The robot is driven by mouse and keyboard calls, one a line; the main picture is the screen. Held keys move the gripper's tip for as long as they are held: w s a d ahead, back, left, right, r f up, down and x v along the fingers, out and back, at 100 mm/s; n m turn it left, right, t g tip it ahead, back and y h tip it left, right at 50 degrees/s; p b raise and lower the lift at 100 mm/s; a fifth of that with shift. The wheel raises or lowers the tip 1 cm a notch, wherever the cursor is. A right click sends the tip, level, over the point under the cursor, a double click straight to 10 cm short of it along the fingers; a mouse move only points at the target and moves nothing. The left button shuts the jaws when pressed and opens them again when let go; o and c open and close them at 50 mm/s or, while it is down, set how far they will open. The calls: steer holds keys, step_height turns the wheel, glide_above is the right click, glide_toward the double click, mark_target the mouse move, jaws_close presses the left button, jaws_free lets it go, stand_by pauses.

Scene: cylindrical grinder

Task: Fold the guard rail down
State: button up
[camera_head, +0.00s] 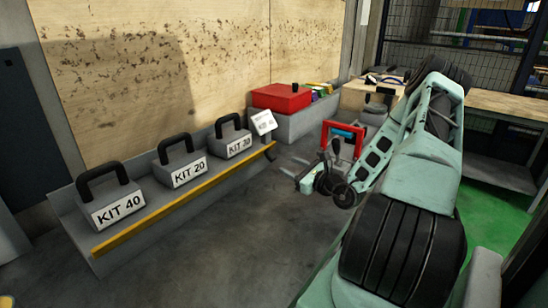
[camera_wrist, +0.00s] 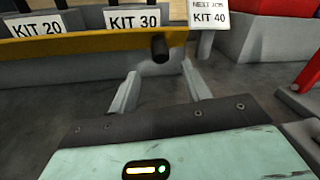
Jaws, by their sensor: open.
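The yellow guard rail (camera_head: 170,218) runs along the front of the grey shelf (camera_head: 75,222), before the lower part of the kits. A dark knob (camera_head: 270,152) sticks out at its right end. In the wrist view the rail (camera_wrist: 75,43) crosses the top, and the knob (camera_wrist: 159,48) points toward me. My gripper (camera_wrist: 158,84) is open and empty, its two pale fingers spread below and nearer than the knob, apart from it. In the head view my gripper (camera_head: 302,176) is to the right of the rail's knob end.
A sign (camera_wrist: 208,15) reads "NEXT JOB KIT 40". A red box (camera_head: 281,98) sits behind. The floor (camera_head: 225,240) before the rail is clear.

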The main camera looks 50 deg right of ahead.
mark_target(275, 159)
steer(key=w, duration=0.5)
steer(key=w+p, duration=0.1)
steer(key=w, duration=0.2)
steer(key=shift+w+d, duration=0.2)
steer(key=shift+d, duration=0.05)
